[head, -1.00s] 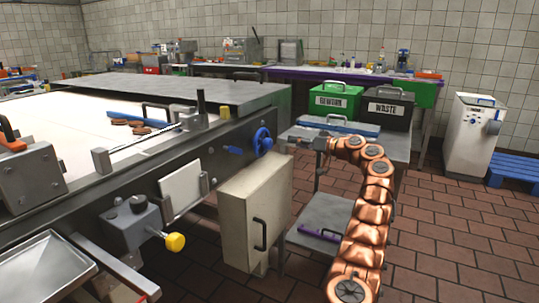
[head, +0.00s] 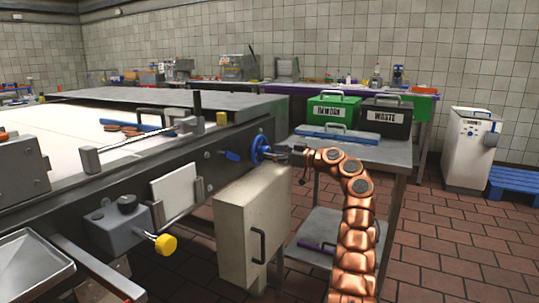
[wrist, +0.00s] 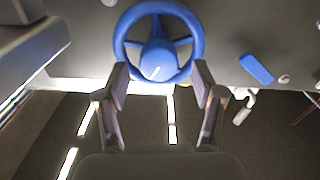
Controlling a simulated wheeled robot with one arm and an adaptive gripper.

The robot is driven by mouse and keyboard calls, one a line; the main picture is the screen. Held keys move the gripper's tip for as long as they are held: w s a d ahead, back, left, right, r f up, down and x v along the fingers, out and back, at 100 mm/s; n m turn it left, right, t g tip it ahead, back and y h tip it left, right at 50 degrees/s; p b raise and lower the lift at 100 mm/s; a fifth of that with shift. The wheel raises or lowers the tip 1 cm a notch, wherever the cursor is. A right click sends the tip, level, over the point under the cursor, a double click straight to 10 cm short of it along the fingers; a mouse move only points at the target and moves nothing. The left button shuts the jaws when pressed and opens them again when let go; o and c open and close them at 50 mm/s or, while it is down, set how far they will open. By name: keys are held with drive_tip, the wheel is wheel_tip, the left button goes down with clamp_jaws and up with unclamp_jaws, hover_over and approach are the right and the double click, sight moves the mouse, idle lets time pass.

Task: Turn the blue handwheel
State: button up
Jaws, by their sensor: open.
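The blue handwheel (head: 260,150) is on the dark side panel of the conveyor machine, near its right end. In the wrist view the handwheel (wrist: 159,42) is a blue ring with spokes and a round hub, just ahead of my gripper (wrist: 159,80). The two fingers are apart, and their tips appear at the lower part of the wheel, either side of the hub. I cannot tell if they touch it. In the head view my gripper (head: 290,152) is right of the wheel and hides part of its right side.
A blue lever (head: 232,156) is left of the wheel; it also shows in the wrist view (wrist: 257,69). A beige cabinet (head: 235,235) is below. A steel cart (head: 385,154) with a blue case (head: 330,138) stands behind my arm. Green (head: 328,113) and black (head: 385,120) bins are behind.

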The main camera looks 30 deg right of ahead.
sight(260, 150)
drive_tip(key=shift+x, duration=1.15)
drive_tip(key=c, duration=1.1)
